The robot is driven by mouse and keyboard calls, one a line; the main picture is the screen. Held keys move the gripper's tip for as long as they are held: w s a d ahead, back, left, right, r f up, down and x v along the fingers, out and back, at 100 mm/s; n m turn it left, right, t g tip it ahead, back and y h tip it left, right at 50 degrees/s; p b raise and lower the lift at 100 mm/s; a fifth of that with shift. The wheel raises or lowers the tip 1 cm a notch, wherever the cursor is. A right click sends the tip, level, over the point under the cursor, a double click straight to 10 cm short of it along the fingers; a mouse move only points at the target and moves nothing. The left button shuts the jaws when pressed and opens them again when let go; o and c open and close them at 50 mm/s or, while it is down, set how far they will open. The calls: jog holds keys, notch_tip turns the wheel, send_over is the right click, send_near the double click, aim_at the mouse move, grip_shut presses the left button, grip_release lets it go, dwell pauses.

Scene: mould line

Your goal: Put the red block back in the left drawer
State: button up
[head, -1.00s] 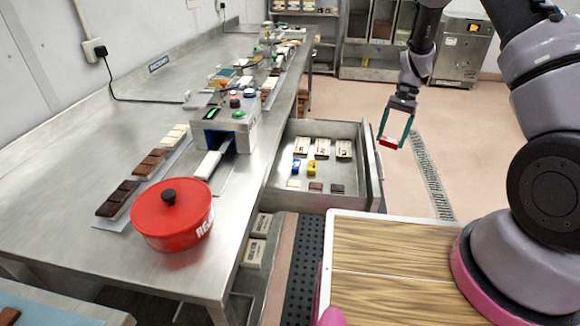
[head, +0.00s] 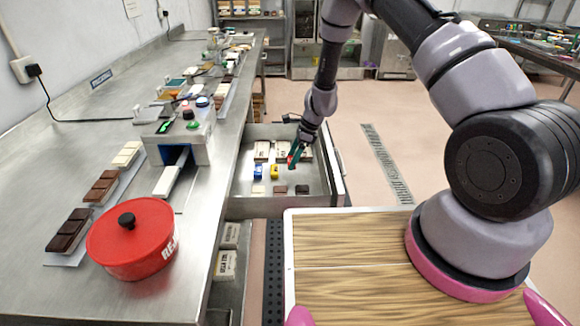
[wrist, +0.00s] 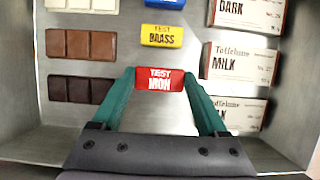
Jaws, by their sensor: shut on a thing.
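The red block (wrist: 159,78), marked "TEST IRON", is between the green fingers of my gripper (wrist: 163,84) in the wrist view. My gripper is shut on it. In the head view my gripper (head: 295,155) is over the open drawer (head: 318,200), and only a little of the red block (head: 291,159) shows. Below lie a yellow block (wrist: 162,36) marked "TEST BRASS" and a blue block (wrist: 163,3), in a column with the red one. Whether the red block touches the drawer floor I cannot tell.
Chocolate boxes (wrist: 240,60) lie right of the gripper in the wrist view, and chocolate bars (wrist: 82,44) lie left. The drawer wall is close by. A red pot (head: 133,240) and a machine (head: 180,140) stand on the steel bench (head: 70,285).

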jog(key=shift+f, duration=1.8)
jog(key=o, duration=1.4)
jog(key=shift+f, duration=0.1)
